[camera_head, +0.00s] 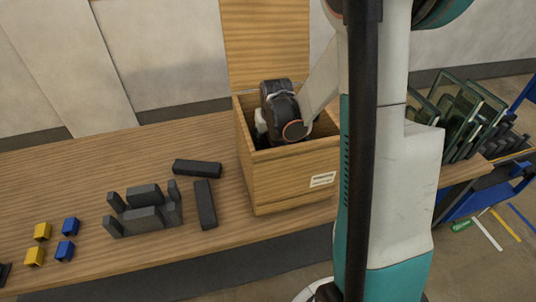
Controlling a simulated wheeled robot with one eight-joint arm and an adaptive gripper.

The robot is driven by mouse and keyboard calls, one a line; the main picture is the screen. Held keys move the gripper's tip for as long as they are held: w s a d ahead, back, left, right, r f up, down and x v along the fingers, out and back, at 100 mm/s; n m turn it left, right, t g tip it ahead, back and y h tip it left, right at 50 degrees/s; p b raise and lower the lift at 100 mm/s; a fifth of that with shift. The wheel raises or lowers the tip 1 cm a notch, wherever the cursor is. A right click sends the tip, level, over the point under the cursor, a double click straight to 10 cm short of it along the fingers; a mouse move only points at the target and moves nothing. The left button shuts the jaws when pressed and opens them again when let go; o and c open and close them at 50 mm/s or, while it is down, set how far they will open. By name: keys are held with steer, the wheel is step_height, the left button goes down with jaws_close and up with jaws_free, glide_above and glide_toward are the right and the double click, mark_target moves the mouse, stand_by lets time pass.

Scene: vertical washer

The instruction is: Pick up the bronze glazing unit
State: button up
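My arm reaches down into an open wooden box (290,177) on the wooden table. The dark wrist end by my gripper (280,110) is at the box opening. The fingers are hidden behind the box's front wall, so I cannot see whether they are open or shut, or what they touch. Several framed glass panes (461,108) stand tilted in a rack at the right, partly hidden by my arm column. Their frames look dark green. I cannot make out a bronze unit among them, and the inside of the box is mostly hidden.
The box lid (266,45) stands upright at the back. Left of the box, two dark bars (197,167) and a grey slotted holder (144,208) lie on the table (75,180). Small yellow (42,231) and blue blocks (70,227) sit further left. The table's back left is clear.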

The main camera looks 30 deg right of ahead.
steer(key=shift+f+b, duration=0.25)
steer(key=shift+b, duration=0.1)
stand_by(0.3)
jaws_close()
